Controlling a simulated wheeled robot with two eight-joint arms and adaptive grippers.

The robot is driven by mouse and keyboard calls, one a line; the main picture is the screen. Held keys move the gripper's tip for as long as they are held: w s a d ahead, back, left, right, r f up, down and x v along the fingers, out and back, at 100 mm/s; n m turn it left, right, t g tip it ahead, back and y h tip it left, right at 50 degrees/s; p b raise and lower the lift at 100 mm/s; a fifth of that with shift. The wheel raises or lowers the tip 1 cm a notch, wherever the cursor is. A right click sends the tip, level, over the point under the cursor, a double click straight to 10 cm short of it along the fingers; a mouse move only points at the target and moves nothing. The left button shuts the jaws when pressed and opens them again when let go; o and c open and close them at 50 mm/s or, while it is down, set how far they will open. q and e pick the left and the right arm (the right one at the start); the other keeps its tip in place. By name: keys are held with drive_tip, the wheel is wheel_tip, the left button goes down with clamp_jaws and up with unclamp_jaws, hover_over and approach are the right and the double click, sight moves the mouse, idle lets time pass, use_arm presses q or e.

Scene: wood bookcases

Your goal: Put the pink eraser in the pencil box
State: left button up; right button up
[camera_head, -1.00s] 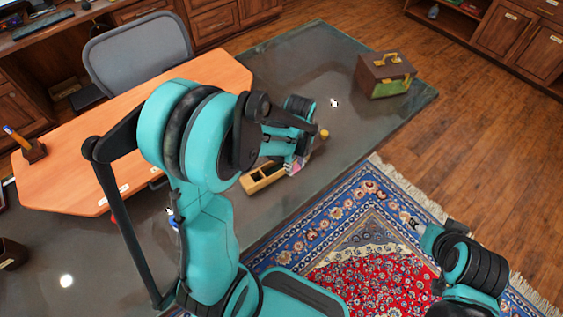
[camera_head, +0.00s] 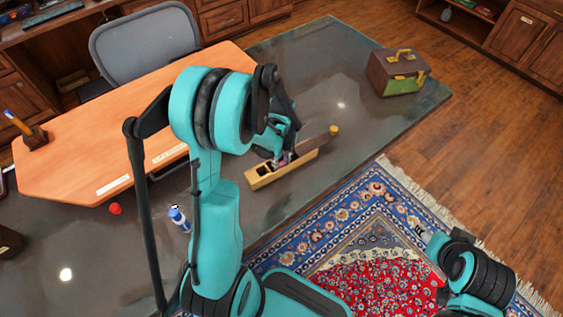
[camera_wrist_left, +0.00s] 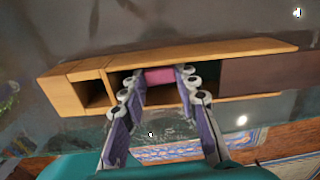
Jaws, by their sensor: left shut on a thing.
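The wooden pencil box (camera_head: 262,179) stands on the glass-topped desk and also shows in the left wrist view (camera_wrist_left: 66,95). It has a small compartment at one end and a longer one beside it. Its dark brown lid (camera_wrist_left: 262,74) is slid part way off the far end. My left gripper (camera_wrist_left: 160,86) is shut on the pink eraser (camera_wrist_left: 160,75), over the longer compartment's opening. I cannot tell whether the eraser touches the floor of the box. In the head view my left arm partly hides the gripper (camera_head: 281,157). My right gripper (camera_head: 416,229) is over the rug, far from the box.
A brown and green case (camera_head: 397,75) stands at the desk's far right corner. A blue and white bottle (camera_head: 180,219) and a red ball (camera_head: 115,208) lie left of my arm. A yellow knob (camera_head: 334,130) is by the lid's end.

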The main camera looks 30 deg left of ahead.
use_arm(q)
drive_tip(key=shift+f, duration=0.2)
drive_tip(key=o, duration=0.9)
drive_tip(key=shift+c, duration=0.2)
drive_tip(key=shift+r, duration=0.1)
